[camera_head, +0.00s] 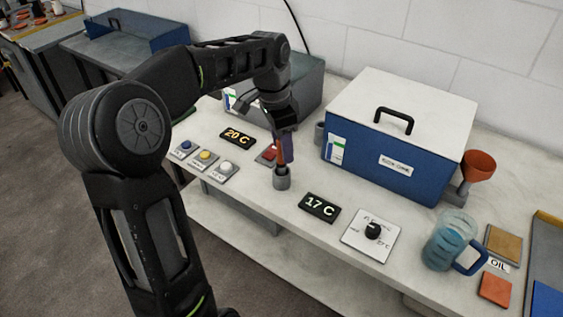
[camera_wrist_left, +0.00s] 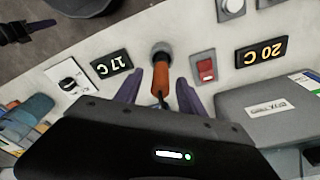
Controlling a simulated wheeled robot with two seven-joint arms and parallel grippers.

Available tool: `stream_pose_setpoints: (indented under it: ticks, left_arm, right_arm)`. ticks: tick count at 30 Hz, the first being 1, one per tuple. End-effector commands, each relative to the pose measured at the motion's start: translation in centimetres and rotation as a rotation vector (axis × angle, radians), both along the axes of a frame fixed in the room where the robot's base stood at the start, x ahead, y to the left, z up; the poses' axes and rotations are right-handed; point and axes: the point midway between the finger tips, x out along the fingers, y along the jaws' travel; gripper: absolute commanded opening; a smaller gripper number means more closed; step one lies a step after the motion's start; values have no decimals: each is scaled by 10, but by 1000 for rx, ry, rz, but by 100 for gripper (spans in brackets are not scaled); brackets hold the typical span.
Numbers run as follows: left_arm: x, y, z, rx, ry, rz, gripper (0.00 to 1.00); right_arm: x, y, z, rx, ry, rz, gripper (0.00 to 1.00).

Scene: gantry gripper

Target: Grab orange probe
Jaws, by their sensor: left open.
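The orange probe (camera_wrist_left: 160,78) stands in a small grey round holder (camera_head: 282,181) on the white bench, and the holder also shows in the left wrist view (camera_wrist_left: 161,48). A dark cable leaves the probe's near end in the left wrist view. My left gripper (camera_head: 285,148) is above the holder, pointing down. In the left wrist view its two purple fingers (camera_wrist_left: 158,90) are spread, one on each side of the probe, with visible gaps. In the head view the fingers hide most of the probe.
A blue box (camera_head: 365,155) with a white lid stands behind and right. Displays reading 17 C (camera_head: 319,207) and 20 C (camera_head: 237,138), a knob panel (camera_head: 371,236), a red switch (camera_wrist_left: 206,69) and several push buttons surround the holder. A blue jug (camera_head: 448,240) stands at right.

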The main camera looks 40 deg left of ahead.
Motion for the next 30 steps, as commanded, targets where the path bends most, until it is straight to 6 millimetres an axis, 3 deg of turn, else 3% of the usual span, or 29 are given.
stream_pose_setpoints:
  ticks: [12, 30]
  left_arm:
    - [1, -1, -50, 0, 3, -1, 47]
    - [1, -1, -51, 1, 1, 0, 47]
  right_arm:
    - [0, 0, 2, 0, 0, 0, 35]
    - [0, 0, 2, 0, 0, 0, 35]
